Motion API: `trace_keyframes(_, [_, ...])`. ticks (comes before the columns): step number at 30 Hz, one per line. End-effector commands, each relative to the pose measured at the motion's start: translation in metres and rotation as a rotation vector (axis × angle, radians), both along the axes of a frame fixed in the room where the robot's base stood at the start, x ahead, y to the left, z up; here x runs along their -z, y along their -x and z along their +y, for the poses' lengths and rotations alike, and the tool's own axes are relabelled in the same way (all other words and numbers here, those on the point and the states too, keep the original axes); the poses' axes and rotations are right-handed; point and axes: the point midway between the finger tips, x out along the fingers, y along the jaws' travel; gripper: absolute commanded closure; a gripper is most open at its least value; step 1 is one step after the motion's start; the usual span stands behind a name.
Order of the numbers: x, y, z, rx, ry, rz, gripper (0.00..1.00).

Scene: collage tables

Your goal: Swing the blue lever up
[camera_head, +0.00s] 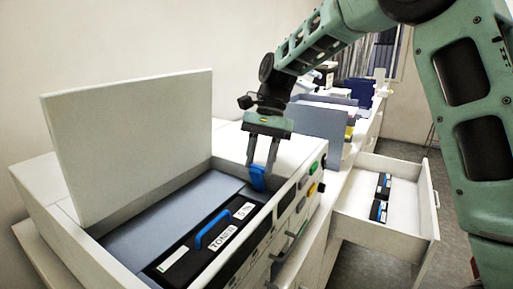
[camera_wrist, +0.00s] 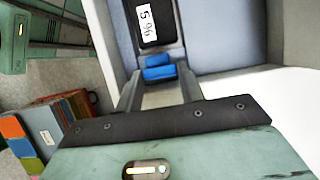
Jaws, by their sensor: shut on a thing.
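The blue lever (camera_head: 258,179) is at the right end of the printer's open bay, beside the front panel. It also shows in the wrist view (camera_wrist: 159,72), between the fingertips. My gripper (camera_head: 262,168) reaches down from above and is shut on the blue lever. The black toner cartridge (camera_head: 178,262) lies in the bay to the left of the lever, with a blue handle (camera_head: 212,229) and white labels reading "TONER" and "5%". Its end also shows in the wrist view (camera_wrist: 160,38). The fingers hide part of the lever.
The printer's white lid (camera_head: 130,145) stands open at the back left. Coloured buttons (camera_head: 313,168) line the front panel. An open white drawer (camera_head: 400,203) on the right holds two small dark cartridges (camera_head: 379,210). Folders and boxes (camera_head: 325,120) stand behind my gripper.

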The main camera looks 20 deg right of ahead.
Motion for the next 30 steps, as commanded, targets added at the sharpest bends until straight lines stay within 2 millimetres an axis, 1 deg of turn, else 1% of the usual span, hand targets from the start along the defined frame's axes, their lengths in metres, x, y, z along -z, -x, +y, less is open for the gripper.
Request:
trace_keyframes(1, [-0.005,-0.002,-0.004,0.005,-0.027,0.025,0.85])
trace_keyframes(12, [0.001,-0.011,-0.015,0.001,-0.187,0.135,0.85])
trace_keyframes(19, [0.003,-0.013,-0.018,0.0,-0.221,0.16,0.85])
trace_keyframes(30, [0.004,-0.013,-0.018,0.0,-0.225,0.162,0.85])
